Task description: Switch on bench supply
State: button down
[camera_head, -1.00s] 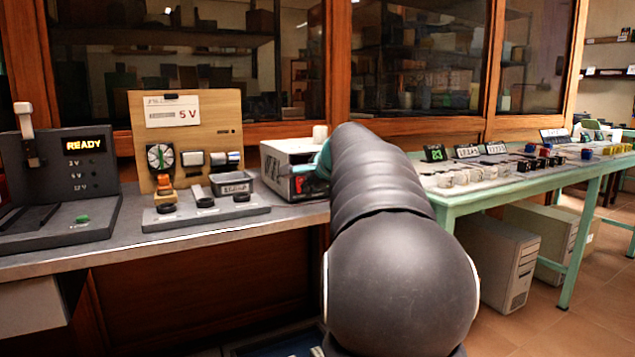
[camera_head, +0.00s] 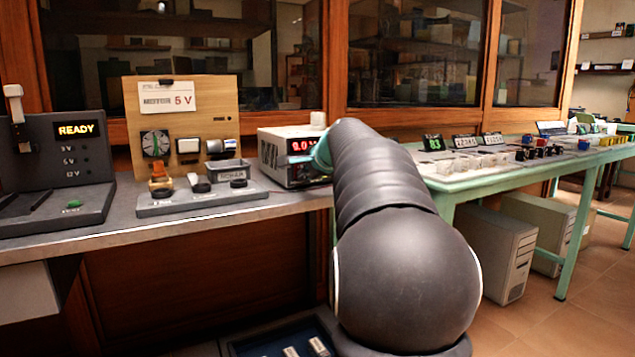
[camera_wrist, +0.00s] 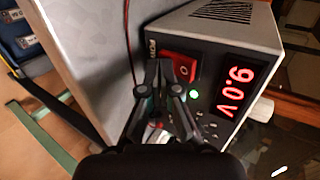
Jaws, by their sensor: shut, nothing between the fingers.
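The bench supply (camera_head: 290,135) is a light-cased box at the back of the grey bench, just left of my arm. Its display (camera_head: 302,145) glows red. In the wrist view the supply (camera_wrist: 235,22) appears turned sideways, its display (camera_wrist: 240,86) reading 9.0 V. A green lamp (camera_wrist: 194,94) is lit beside the red rocker switch (camera_wrist: 181,69). My gripper (camera_wrist: 160,67) is shut and empty, its tips over the front panel at the switch's edge. I cannot tell whether they touch it. In the head view my arm hides most of the gripper.
A wooden panel (camera_head: 215,95) with a MOTOR 5 V card, a dial and a small tray (camera_head: 228,170) stands to the left. A dark unit (camera_head: 65,150) reading READY is at far left. A green table (camera_head: 470,184) with several small items lies right. A red cable runs beside the supply.

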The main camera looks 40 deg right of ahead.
jog(key=shift+w+a+r, duration=0.1)
jog(key=shift+a+r, duration=0.05)
jog(key=shift+a, duration=0.1)
jog(key=shift+r+p, duration=0.85)
jog(key=shift+s+d+r, duration=0.1)
jog(key=shift+s+r, duration=0.05)
jog(key=shift+s, duration=0.35)
jog(key=v, duration=1.3)
jog(key=shift+w+p, duration=0.15)
jog(key=shift+p, duration=0.2)
jog(key=shift+r, duration=0.2)
